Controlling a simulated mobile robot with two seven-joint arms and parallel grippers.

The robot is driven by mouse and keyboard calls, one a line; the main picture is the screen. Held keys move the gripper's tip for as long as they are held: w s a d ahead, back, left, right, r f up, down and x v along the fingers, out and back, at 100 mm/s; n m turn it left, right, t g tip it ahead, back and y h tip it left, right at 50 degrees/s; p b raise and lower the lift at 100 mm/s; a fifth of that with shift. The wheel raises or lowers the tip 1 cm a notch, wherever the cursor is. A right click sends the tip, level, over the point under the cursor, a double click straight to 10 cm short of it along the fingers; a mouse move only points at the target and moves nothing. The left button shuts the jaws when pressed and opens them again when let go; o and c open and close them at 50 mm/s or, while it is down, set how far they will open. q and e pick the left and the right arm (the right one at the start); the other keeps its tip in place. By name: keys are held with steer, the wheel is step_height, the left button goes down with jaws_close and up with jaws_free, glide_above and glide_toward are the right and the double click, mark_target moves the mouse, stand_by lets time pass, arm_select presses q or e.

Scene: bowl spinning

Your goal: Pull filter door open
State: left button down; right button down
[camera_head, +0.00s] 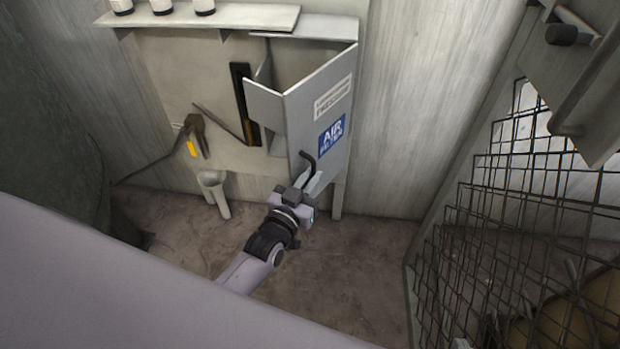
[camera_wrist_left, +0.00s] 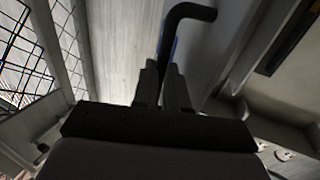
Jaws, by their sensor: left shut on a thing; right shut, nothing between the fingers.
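The filter door (camera_head: 307,116) is a grey panel with a blue "AIR" label and a white label, on a wall-mounted box. It stands out at an angle from the wall, with a gap at its left side showing the inside. A black bent handle (camera_head: 307,160) sits low on the door. My left gripper (camera_head: 308,183) is shut on this handle. In the left wrist view, the handle (camera_wrist_left: 185,14) rises from between the fingers (camera_wrist_left: 165,85), and its lower part is hidden by them. My right gripper is not in view.
A shelf with white containers (camera_head: 200,16) is above left. Tools (camera_head: 194,130) hang on the wall, with a grey funnel-like holder (camera_head: 215,190) below. A wire mesh cage (camera_head: 510,220) stands on the right. The floor (camera_head: 365,265) between is clear.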

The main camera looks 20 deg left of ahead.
arm_select(q)
steer(key=shift+w+d+r, duration=0.15)
steer(key=shift+d+r, duration=0.05)
steer(key=shift+d, duration=0.05)
stand_by(0.4)
steer(key=c, duration=1.2)
jaws_free()
steer(key=shift+f, duration=0.1)
steer(key=shift+s+a+p, duration=0.2)
steer(key=shift+s, duration=1.6)
steer(key=shift+s+a+p, duration=0.15)
steer(key=shift+s, duration=1.65)
